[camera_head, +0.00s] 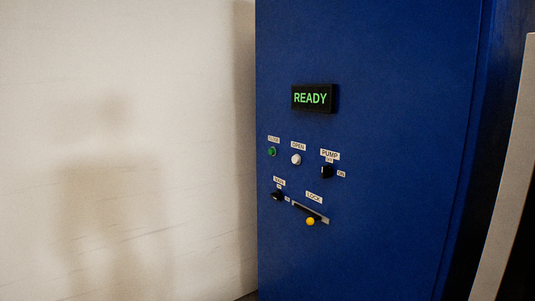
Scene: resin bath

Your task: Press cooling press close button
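The cooling press control panel (380,180) is the blue face filling the middle and right of the view. A small green button (272,152) sits at its left edge under a small label, which is blurred but appears to read CLOSE. A white button (296,160) under an OPEN label is just to its right. A black display (312,98) above them reads READY in green. Neither of my grippers is in view.
A black PUMP knob (327,172) is right of the buttons. Another black knob (278,196) and a LOCK slot with a yellow-knobbed lever (310,221) sit below. A pale wall (120,120) is at left. A light upright bar (508,170) stands at far right.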

